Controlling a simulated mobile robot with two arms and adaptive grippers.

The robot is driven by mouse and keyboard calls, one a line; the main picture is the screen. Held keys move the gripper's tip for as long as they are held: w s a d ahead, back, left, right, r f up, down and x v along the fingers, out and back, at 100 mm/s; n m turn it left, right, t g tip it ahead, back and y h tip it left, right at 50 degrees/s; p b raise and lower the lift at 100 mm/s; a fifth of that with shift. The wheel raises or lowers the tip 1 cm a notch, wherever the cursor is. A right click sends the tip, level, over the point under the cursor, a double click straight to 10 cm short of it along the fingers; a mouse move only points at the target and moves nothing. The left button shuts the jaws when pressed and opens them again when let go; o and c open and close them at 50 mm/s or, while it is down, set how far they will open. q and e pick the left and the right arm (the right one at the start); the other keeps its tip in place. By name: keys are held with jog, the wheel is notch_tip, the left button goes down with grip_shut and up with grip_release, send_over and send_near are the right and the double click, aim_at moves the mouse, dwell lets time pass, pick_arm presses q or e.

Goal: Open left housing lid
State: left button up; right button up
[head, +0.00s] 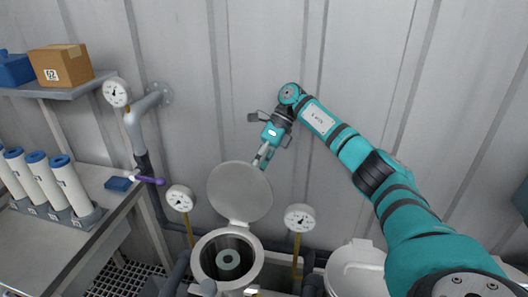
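The left housing (228,258) stands at the bottom centre with its round mouth uncovered. Its grey disc lid (240,192) is raised, standing up behind the mouth on the hinge. Inside the mouth a pale ring-shaped piece (228,263) shows. My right gripper (263,157), on the teal arm from the right, points down at the lid's upper right edge. Its fingertips are close to or touching the rim; I cannot tell which, nor whether they are shut. My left gripper is out of view.
Pressure gauges (300,217) (180,198) flank the lid. A second, closed housing (357,268) stands at right beside my arm. A purple-handled valve (150,180) sits on the left pipe. A bench with several blue-capped cartridges (70,184) and a shelf with a cardboard box (62,65) are left.

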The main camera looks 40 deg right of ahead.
jog(key=v, duration=0.8)
jog(key=shift+d+r, duration=0.1)
jog(key=shift+r, duration=0.05)
